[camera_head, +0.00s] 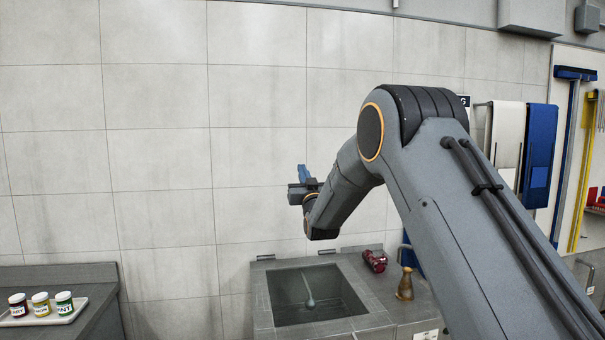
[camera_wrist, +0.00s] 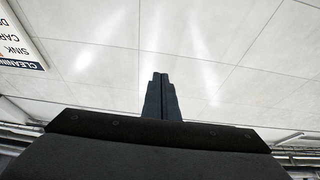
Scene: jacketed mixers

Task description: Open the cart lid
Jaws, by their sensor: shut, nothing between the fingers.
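My gripper (camera_head: 303,174) is raised in front of the tiled wall, above and apart from the grey metal unit (camera_head: 262,308) below it. In the wrist view its two dark fingers (camera_wrist: 161,96) are shut together with nothing between them, against pale panels. The unit's top has a dark square area (camera_head: 315,296) with a grey frame and small hinge-like fittings along the back. A pale, knob-ended rod shows within that square. I cannot tell whether the square is an open basin or a see-through lid. No part clearly shows as the cart lid.
A white tray (camera_head: 76,312) with three jars sits on the left counter. A sign (camera_wrist: 20,45) shows upside down in the wrist view. My arm hides much of the right.

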